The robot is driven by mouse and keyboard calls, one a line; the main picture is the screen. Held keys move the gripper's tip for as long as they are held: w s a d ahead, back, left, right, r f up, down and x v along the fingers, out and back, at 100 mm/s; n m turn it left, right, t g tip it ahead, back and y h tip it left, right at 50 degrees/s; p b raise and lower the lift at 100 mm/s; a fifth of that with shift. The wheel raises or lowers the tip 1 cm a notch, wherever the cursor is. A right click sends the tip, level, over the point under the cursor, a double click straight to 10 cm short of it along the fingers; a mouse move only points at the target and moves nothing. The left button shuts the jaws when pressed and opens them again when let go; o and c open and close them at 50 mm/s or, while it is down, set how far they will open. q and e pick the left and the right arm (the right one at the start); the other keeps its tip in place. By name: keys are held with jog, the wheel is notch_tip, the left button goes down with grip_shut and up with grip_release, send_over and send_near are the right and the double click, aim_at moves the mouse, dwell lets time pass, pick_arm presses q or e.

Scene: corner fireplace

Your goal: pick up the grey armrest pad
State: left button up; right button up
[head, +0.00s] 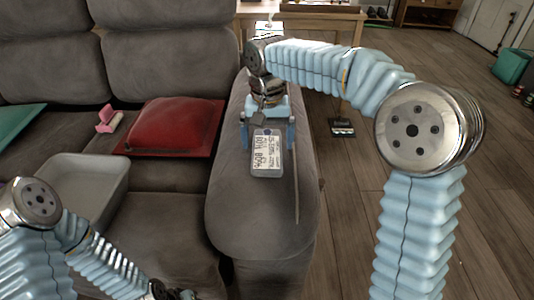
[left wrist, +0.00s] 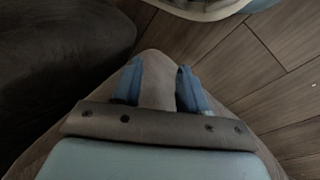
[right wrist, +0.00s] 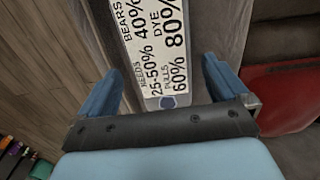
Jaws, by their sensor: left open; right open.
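The sofa's grey armrest (head: 262,230) runs down the middle of the head view. A thin pale strip shows along its right side, and I cannot clearly tell a separate grey pad from the armrest cloth. A flat grey-rimmed tag with a printed white face (head: 267,158) lies on top; it also shows in the right wrist view (right wrist: 160,45). My right gripper (head: 267,126) is open over the armrest, its fingers on either side of the tag's near end in the right wrist view. My left gripper (left wrist: 160,80) is open and empty, low beside the sofa.
A red cushion (head: 175,125) and a pale grey tray (head: 80,180) are on the seats left of the armrest. A small pink object (head: 107,119) lies beside the cushion. A wooden table (head: 310,25) stands behind. The wooden floor (head: 480,140) at right is mostly clear.

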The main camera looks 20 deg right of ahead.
aim_at(267, 147)
notch_tip(267, 147, down, 3)
jog(key=c, duration=0.9)
jog(key=shift+r, duration=0.1)
jog(key=shift+c, duration=0.2)
jog(key=shift+r, duration=0.45)
notch_tip(267, 147, up, 3)
jog(key=shift+s+a+f, duration=0.1)
jog(key=shift+a+f, duration=0.05)
jog(key=shift+f, duration=0.05)
jog(key=s+a+r, duration=0.2)
jog(key=r, duration=0.1)
jog(key=s+a+r+p, duration=0.1)
jog(key=r, duration=0.1)
jog(key=shift+a+r, duration=0.25)
jog(key=shift+a, duration=0.05)
jog(key=s+a+r, duration=0.4)
jog(key=s+a, duration=0.2)
jog(key=a, duration=0.1)
